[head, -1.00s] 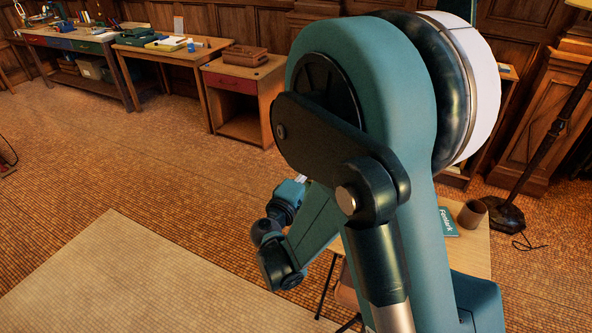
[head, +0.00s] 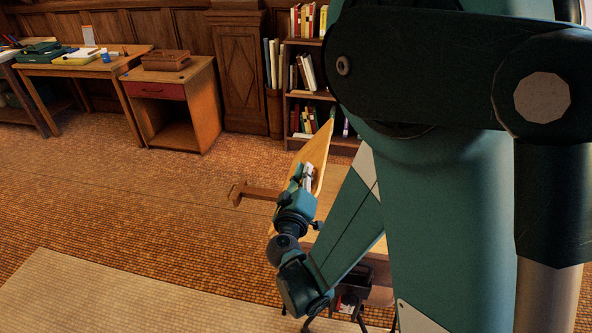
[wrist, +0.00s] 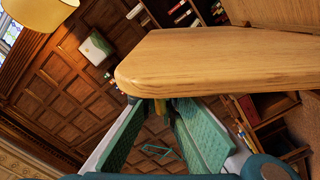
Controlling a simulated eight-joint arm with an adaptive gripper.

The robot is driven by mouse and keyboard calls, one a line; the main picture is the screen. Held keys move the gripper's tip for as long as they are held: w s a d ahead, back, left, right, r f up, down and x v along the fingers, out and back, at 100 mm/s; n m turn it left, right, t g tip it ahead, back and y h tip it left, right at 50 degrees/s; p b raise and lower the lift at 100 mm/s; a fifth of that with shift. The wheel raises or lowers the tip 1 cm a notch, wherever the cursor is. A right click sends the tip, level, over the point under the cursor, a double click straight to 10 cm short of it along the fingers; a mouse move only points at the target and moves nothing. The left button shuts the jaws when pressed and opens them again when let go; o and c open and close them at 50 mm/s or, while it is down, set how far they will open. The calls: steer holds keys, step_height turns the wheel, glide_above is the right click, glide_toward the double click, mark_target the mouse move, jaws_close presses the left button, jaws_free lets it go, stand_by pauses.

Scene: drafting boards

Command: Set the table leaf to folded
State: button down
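The table leaf (head: 322,150) is a light wooden panel with a rounded corner. In the head view it stands steeply tilted up at the far side of the small table (head: 342,236), which my arm partly hides. In the wrist view the leaf (wrist: 215,62) crosses the upper right, close to the camera, and covers the fingertips. My gripper (head: 305,174) is beside the leaf. Its two green fingers (wrist: 160,110) are spread, with the wall showing between them. I cannot tell whether they touch the leaf.
A brown wooden bar (head: 254,193) sticks out left of my gripper. A dark box (head: 352,280) is under the table. A bookshelf (head: 288,88), a cabinet with a red drawer (head: 172,100) and a desk (head: 75,66) line the wall. The floor at left is clear.

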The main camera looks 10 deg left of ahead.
steer(key=shift+d+f, duration=0.2)
stand_by(0.3)
steer(key=c, duration=2.7)
jaws_free()
steer(key=shift+o, duration=0.5)
steer(key=shift+a, duration=0.1)
steer(key=shift+r, duration=5)
